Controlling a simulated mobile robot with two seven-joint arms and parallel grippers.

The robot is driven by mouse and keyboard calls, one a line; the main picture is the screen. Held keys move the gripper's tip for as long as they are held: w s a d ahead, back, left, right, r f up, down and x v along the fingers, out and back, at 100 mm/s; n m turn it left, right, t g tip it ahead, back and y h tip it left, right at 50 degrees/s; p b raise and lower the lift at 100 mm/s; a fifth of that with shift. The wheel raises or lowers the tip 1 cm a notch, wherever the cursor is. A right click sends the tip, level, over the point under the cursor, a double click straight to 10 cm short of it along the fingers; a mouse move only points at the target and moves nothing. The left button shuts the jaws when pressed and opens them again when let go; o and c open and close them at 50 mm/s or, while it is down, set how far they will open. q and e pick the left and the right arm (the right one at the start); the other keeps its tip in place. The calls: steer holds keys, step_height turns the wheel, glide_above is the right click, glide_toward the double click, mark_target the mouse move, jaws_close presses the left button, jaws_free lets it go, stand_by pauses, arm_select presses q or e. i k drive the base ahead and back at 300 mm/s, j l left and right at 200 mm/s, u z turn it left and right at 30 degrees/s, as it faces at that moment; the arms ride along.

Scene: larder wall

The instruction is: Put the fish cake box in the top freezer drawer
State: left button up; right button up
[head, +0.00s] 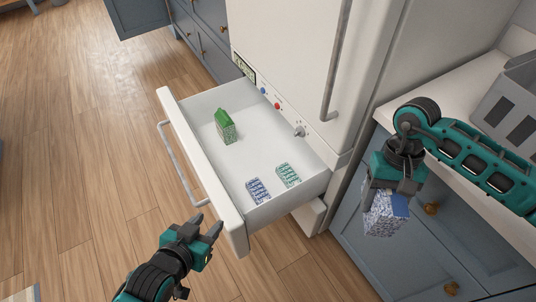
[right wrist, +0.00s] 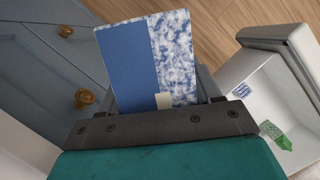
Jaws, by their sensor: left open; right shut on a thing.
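The fish cake box (head: 383,216), blue and speckled white, hangs in my right gripper (head: 391,190), which is shut on it. It is held in front of the blue cabinet, to the right of the open freezer drawer. In the right wrist view the box (right wrist: 150,62) sticks out between the fingers. The top freezer drawer (head: 233,218) is pulled out and its white floor shows. My left gripper (head: 211,226) is open and empty, just outside the drawer's front, near the right end of its handle.
In the drawer stand a green carton (head: 225,127) and two small patterned packs, one blue (head: 258,191) and one green (head: 288,175). Its middle is bare. A counter with a grey crate (head: 511,105) is at right. Cabinet knobs (head: 431,208) stick out near the box.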

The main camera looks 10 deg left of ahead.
mark_target(238, 165)
steer(key=j, duration=2.3)
steer(key=i+j, duration=0.15)
steer(key=j, duration=0.2)
steer(key=i+j, duration=0.15)
steer(key=j, duration=0.25)
steer(key=i+l, duration=0.15)
steer(key=i, duration=0.25)
steer(key=i+l, duration=0.1)
steer(key=i, duration=0.3)
